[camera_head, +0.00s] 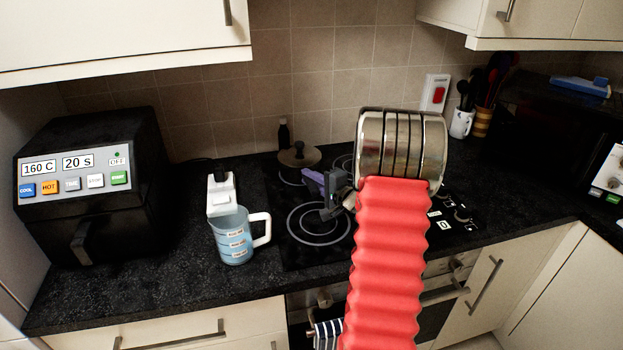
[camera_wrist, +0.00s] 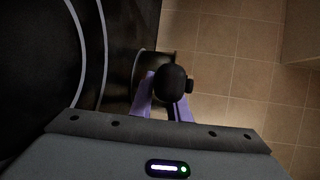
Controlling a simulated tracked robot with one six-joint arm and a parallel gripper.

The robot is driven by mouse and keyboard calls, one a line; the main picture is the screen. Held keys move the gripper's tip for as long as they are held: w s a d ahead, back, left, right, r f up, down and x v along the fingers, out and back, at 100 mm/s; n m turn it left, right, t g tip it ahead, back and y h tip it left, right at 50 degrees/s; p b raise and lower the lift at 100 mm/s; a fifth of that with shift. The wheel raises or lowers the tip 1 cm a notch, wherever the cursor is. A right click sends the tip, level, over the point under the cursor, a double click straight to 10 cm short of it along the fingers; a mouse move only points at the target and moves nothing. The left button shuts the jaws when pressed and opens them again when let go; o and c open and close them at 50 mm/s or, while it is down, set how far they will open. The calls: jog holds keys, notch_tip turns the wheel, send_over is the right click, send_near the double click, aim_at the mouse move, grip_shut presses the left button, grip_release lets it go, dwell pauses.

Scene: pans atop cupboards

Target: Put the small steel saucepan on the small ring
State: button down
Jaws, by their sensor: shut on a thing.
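The small steel saucepan (camera_head: 299,159) sits at the back left of the black hob, over or beside a back ring; I cannot tell how it rests. It looks grey-brown, with a dark part on top. My gripper (camera_head: 312,181), with purple fingers, reaches to its near right side. In the wrist view, my gripper (camera_wrist: 168,98) is shut on a dark rounded thing (camera_wrist: 172,82), seemingly the saucepan's handle. A large ring (camera_head: 320,238) lies bare at the front left. Part of another ring (camera_head: 342,161) shows at the back; my arm hides the hob's right side.
A blue measuring jug (camera_head: 232,238) and a white appliance (camera_head: 221,195) stand left of the hob. A black air fryer (camera_head: 95,185) is farther left. A dark bottle (camera_head: 283,134) stands behind the saucepan, near the tiled wall (camera_head: 335,90). Utensil pots (camera_head: 461,123) stand at the back right.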

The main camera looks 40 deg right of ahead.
jog(key=c, duration=1.7)
grip_release()
jog(key=s, duration=0.4)
jog(key=s+r, duration=0.1)
jog(key=s, duration=0.3)
jog(key=s+a+r, duration=0.1)
jog(key=s, duration=0.3)
jog(key=shift+f, duration=0.1)
jog(key=shift+w, duration=0.15)
